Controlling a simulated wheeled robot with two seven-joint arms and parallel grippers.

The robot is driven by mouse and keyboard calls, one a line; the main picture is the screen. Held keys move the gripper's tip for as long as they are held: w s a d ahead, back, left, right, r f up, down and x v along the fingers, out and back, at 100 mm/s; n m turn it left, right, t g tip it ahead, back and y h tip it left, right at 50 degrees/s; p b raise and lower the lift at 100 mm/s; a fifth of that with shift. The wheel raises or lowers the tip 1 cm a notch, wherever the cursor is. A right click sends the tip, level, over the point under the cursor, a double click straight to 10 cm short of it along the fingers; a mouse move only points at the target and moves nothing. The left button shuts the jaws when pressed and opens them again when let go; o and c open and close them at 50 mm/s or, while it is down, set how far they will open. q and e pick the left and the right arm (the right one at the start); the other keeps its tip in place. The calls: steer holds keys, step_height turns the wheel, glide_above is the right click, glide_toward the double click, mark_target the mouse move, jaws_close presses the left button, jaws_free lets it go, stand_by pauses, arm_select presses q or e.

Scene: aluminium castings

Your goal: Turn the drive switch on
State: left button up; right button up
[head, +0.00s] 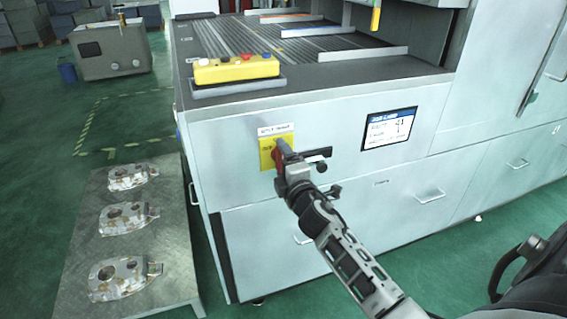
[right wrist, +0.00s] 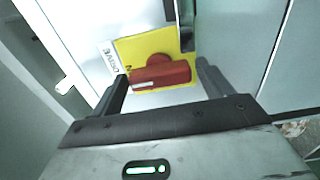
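The drive switch is a red rotary handle (head: 279,153) on a yellow plate (head: 265,146), set in the pale front panel of the machine. A white label (head: 276,130) sits just above the plate. In the right wrist view the red handle (right wrist: 161,75) lies across the gap between the fingers of my right gripper (right wrist: 162,76). The fingers are apart, one near each end of the handle, with small gaps showing. Whether a finger touches it I cannot tell. In the head view my right gripper (head: 287,165) partly hides the handle and plate. My left gripper is out of view.
A yellow control box (head: 236,69) with several buttons rests on a ledge above the switch. A small display (head: 389,129) is right of it. Drawers with handles lie below. A low table (head: 170,240) with aluminium castings (head: 123,278) stands at the left.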

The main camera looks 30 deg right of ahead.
steer(key=shift+o, duration=0.2)
steer(key=shift+s, duration=0.1)
steer(key=b+v, duration=0.1)
steer(key=v, duration=1.5)
steer(key=shift+b, duration=0.4)
steer(key=s+a+f+m+g+y, duration=0.3)
steer(key=s+a+f+m, duration=0.2)
steer(key=a+f, duration=0.3)
steer(key=s+a+f+m+g+y, duration=0.3)
steer(key=s+a+f+m+y, duration=0.1)
steer(key=a+f+m, duration=0.4)
steer(key=shift+s+a+g+y, duration=0.25)
steer(key=shift+s+g+y, duration=0.05)
steer(key=shift+s+g, duration=0.15)
steer(key=shift+f, duration=0.15)
